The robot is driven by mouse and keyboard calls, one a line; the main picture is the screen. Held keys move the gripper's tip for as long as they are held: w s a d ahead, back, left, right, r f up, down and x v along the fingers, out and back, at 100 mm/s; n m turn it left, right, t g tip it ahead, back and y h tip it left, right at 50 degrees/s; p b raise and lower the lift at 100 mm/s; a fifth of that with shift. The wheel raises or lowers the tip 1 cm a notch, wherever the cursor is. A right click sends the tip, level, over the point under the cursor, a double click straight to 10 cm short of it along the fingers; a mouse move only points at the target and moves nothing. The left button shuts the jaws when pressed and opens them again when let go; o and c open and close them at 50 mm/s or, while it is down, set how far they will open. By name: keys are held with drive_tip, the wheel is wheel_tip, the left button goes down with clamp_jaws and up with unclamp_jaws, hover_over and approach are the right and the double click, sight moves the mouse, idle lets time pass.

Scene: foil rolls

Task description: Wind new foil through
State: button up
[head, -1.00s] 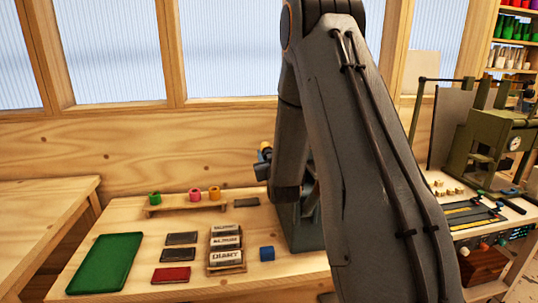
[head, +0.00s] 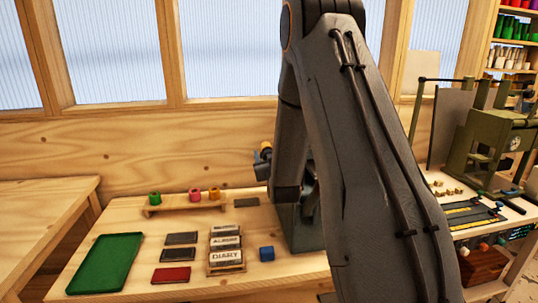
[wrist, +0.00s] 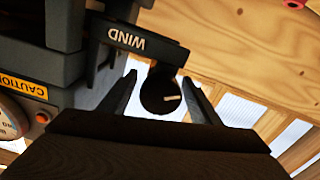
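In the wrist view, a dark lever marked WIND (wrist: 128,40) ends in a round black knob (wrist: 160,92) with a pale mark. My gripper (wrist: 162,100) has its two fingers apart, one on each side of the knob, with visible gaps. In the head view, my arm hides my gripper and much of the dark green machine (head: 300,232) on the bench. Green (head: 155,198), pink (head: 194,195) and gold (head: 214,193) foil rolls stand on a wooden rack (head: 185,208).
A caution-labelled body (wrist: 22,85) is close at the left in the wrist view.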

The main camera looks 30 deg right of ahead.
drive_tip(key=shift+s, duration=0.1)
drive_tip(key=b+v, duration=0.3)
drive_tip(key=v, duration=0.4)
drive_tip(key=shift+s, duration=0.35)
drive_tip(key=shift+a, duration=0.15)
